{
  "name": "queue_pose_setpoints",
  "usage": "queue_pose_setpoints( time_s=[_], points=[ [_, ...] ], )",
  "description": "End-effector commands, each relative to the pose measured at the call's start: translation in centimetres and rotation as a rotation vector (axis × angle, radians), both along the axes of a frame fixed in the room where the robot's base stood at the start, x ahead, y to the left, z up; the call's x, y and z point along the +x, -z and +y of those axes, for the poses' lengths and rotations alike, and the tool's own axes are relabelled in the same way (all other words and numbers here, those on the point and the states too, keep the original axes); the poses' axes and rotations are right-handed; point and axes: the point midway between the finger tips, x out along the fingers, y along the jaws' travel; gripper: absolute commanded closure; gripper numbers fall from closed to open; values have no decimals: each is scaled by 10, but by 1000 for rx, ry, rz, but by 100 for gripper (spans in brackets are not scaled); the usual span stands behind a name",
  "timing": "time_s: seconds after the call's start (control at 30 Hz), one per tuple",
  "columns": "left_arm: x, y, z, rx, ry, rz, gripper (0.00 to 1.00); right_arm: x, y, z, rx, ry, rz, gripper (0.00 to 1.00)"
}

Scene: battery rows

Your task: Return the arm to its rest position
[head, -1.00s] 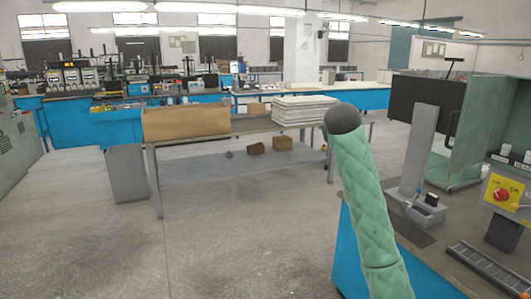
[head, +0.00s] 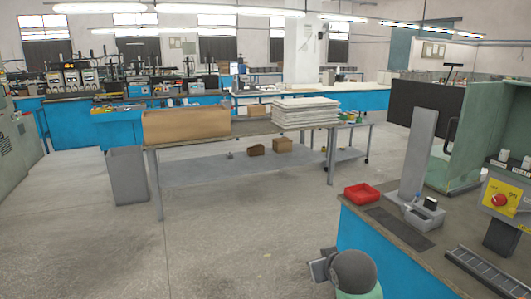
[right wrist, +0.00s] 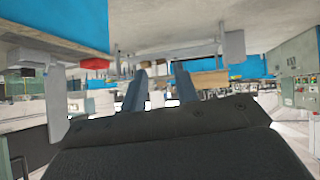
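My right arm shows at the bottom of the head view as a dark grey rounded joint with a bit of green sleeve. The grey part beside it, at its left, looks like my right gripper (head: 321,267), low in front of the blue workbench (head: 385,262). In the right wrist view, which looks upside down, the two blue-grey fingers of my right gripper (right wrist: 159,82) stand apart with nothing held between them. My left gripper is not in view.
On the workbench are a red tray (head: 362,194), a grey post fixture (head: 419,160), a dark slotted rack (head: 485,272) and a yellow box with a red button (head: 499,200). A table with a cardboard box (head: 187,124) stands beyond. Open floor (head: 235,240) lies left of the bench.

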Motion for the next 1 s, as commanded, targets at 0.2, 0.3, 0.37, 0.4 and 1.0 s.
queue_pose_setpoints(
  time_s=[0.2,0.3,0.37,0.4,1.0],
  points=[
    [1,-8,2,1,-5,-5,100,-59,52,4,26,-9,97,70],
    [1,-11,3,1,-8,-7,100,-85,76,4,34,-10,145,70],
    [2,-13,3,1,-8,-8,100,-100,90,5,38,-9,177,70],
    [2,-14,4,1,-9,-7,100,-110,100,5,41,-10,200,70],
    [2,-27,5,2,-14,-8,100,-290,244,10,62,5,592,70]
  ],
)
